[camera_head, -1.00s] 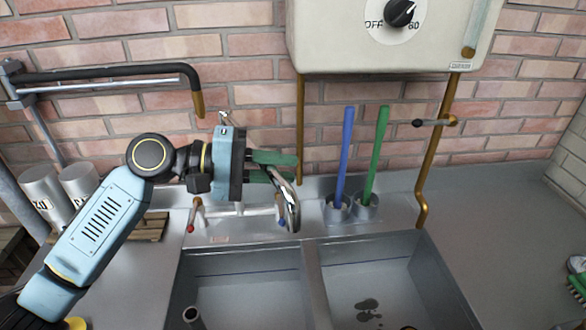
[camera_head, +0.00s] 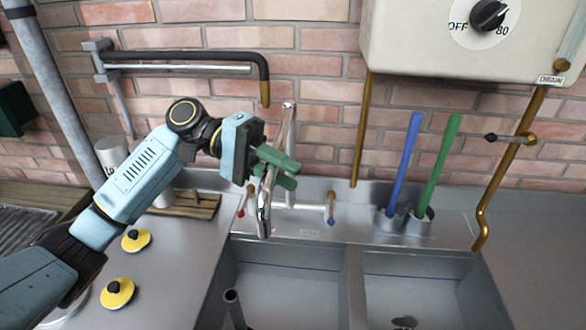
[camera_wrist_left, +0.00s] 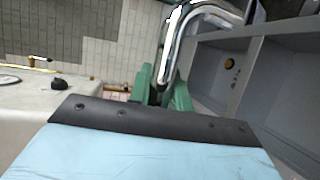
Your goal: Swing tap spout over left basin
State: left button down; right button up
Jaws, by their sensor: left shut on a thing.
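The chrome tap spout (camera_head: 264,215) rises from behind the sink and bends down toward the viewer. Its lower end shows in front of the left basin's back edge, toward that basin's left side. My left gripper (camera_head: 278,170) has its green fingers shut on the spout. In the left wrist view the fingers (camera_wrist_left: 162,92) close around the chrome pipe (camera_wrist_left: 182,35). The left basin (camera_head: 290,262) lies below, with the right basin (camera_head: 415,265) beside it. The tap body is partly hidden behind my gripper and the spout. My right gripper is out of view.
A red-marked tap handle (camera_head: 242,203) and a blue-marked one (camera_head: 331,207) flank the spout. Blue (camera_head: 405,165) and green (camera_head: 440,165) sticks stand in cups at the right. A white heater (camera_head: 440,45) hangs above. A pipe stands in the left basin (camera_head: 234,305).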

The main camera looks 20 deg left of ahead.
pick_arm(q)
jog(key=c, duration=1.3)
grip_release()
jog(key=shift+a, duration=0.1)
jog(key=b+v, duration=0.1)
jog(key=v, duration=1.2)
jog(key=shift+a, duration=0.2)
jog(key=shift+r, duration=0.1)
